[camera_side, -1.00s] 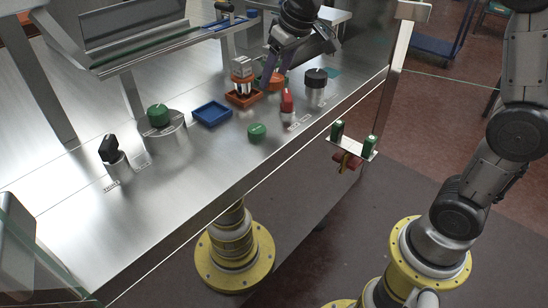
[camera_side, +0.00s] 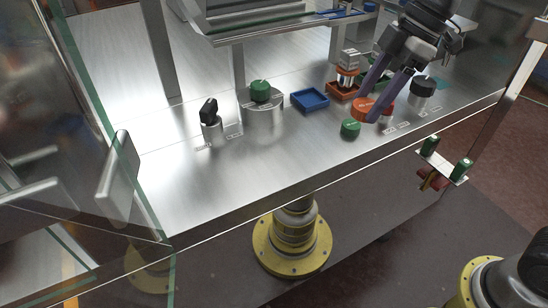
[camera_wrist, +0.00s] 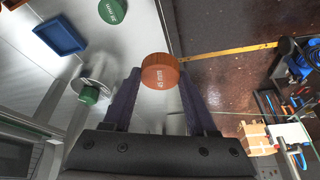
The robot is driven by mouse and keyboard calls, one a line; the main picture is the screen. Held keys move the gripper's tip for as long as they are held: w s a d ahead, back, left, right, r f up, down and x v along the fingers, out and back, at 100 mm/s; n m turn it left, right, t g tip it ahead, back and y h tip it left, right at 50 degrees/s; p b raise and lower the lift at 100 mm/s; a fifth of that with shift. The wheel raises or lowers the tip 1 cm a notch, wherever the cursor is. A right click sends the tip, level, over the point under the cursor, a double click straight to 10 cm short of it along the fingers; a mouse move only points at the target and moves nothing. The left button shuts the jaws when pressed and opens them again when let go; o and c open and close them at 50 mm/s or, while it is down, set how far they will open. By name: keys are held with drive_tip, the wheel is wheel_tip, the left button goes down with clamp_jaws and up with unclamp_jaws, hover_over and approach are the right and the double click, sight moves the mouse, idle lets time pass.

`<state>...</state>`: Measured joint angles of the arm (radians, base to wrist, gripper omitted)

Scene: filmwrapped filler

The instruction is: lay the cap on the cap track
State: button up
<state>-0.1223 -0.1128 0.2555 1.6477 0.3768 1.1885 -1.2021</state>
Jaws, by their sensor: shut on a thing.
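The round orange cap (camera_wrist: 159,72), marked 45 mm, is between the fingertips of my gripper (camera_wrist: 160,85) in the wrist view. My gripper (camera_side: 374,110) is shut on it, one finger on each side. In the side view the orange cap (camera_side: 361,107) shows over the right part of the steel bench, behind a smaller green cap (camera_side: 350,128). Its height above the bench is hard to tell. A long metal rail (camera_side: 260,33) runs along the back; I cannot tell whether it is the cap track.
A blue tray (camera_side: 310,99) and an orange tray with a metal part (camera_side: 347,82) stand left of my gripper. Green (camera_side: 261,92) and black (camera_side: 209,112) knobs stand left. The front of the bench (camera_side: 270,160) is clear.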

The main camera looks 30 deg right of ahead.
drive_tip(key=s+a+n, duration=0.1)
drive_tip(key=a, duration=0.1)
drive_tip(key=s+a+r+n, duration=0.1)
drive_tip(key=s+a, duration=0.1)
drive_tip(key=s+a+r+n+g, duration=0.1)
drive_tip(key=a, duration=0.1)
drive_tip(key=shift+s+a+r, duration=0.1)
drive_tip(key=shift+s+a, duration=0.15)
drive_tip(key=shift+a, duration=0.1)
hover_over(270, 161)
drive_tip(key=d, duration=0.2)
drive_tip(key=f, duration=0.9)
drive_tip(key=shift+s+a+f, duration=0.15)
drive_tip(key=shift+s, duration=0.1)
drive_tip(key=shift+w+a+f, duration=0.1)
drive_tip(key=shift+w+f, duration=0.05)
drive_tip(key=shift+f, duration=0.7)
drive_tip(key=shift+w+a+f, duration=0.1)
drive_tip(key=shift+f, duration=0.75)
drive_tip(key=shift+f, duration=0.15)
drive_tip(key=o, duration=1.3)
